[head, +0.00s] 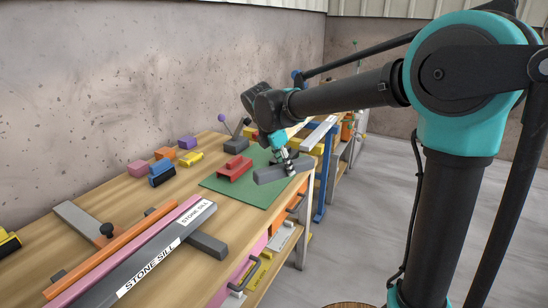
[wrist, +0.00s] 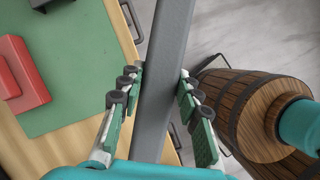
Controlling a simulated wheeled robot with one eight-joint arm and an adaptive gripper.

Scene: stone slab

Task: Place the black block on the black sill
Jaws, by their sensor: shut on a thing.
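A long dark grey block (head: 283,173), the darkest match for the black block, is between the fingers of my gripper (head: 288,160). In the wrist view the block (wrist: 168,45) runs lengthwise between the two fingers of my gripper (wrist: 157,88), one on each side. It is over the bench's front edge; whether it touches the bench is unclear. The dark grey sill (head: 172,241), labelled "STONE SILL", lies on the near part of the bench, left of and nearer than my gripper. Its top is bare except for white labels.
A pink strip and an orange strip (head: 110,252) lie beside the sill. A red block (head: 235,168) sits on a green mat (head: 258,192). Several coloured blocks stand by the wall. A wooden barrel (wrist: 225,100) stands beside the bench.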

